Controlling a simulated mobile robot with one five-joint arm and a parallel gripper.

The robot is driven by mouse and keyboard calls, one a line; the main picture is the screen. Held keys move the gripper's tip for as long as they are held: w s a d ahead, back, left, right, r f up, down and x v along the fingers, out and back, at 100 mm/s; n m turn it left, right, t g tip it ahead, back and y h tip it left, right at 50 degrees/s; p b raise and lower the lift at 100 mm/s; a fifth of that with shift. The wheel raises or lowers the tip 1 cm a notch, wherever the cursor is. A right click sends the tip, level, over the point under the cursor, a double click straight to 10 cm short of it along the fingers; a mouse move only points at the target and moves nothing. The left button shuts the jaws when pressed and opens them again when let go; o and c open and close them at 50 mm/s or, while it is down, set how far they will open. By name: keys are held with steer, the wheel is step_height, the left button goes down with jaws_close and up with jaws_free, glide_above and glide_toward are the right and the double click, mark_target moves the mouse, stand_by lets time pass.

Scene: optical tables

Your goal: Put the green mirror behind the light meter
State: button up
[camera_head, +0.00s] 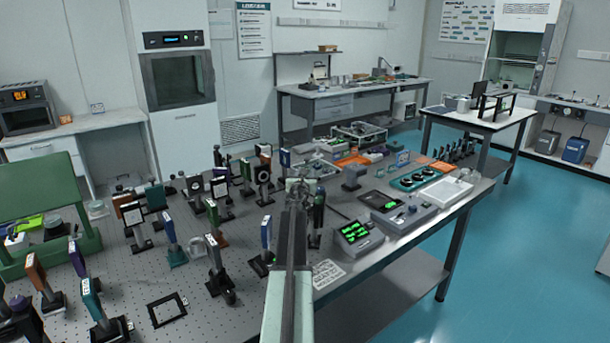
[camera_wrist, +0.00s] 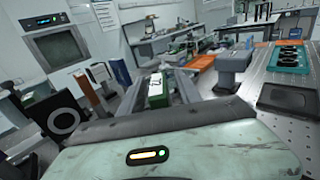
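A slim dark green mount, which looks like the green mirror (camera_head: 319,198), stands upright just right of my gripper (camera_head: 299,184) in the head view. In the wrist view, a green block with a white label (camera_wrist: 156,92) shows centred between grey finger parts. It is likely the same mirror, but whether the fingers touch it is unclear. The fingertips are small and cluttered in the head view, so their opening is not clear. A grey box with green lit digits (camera_head: 357,234), which may be the light meter, sits near the table's right front edge.
Several upright optic mounts crowd the perforated table's left half, including a blue one (camera_head: 266,233). A grey box (camera_head: 404,212), a black device (camera_head: 380,199) and a teal tray (camera_head: 416,179) stand to the right. A flat black frame (camera_head: 167,310) lies at the front left.

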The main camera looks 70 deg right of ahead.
steer(key=v, duration=1.2)
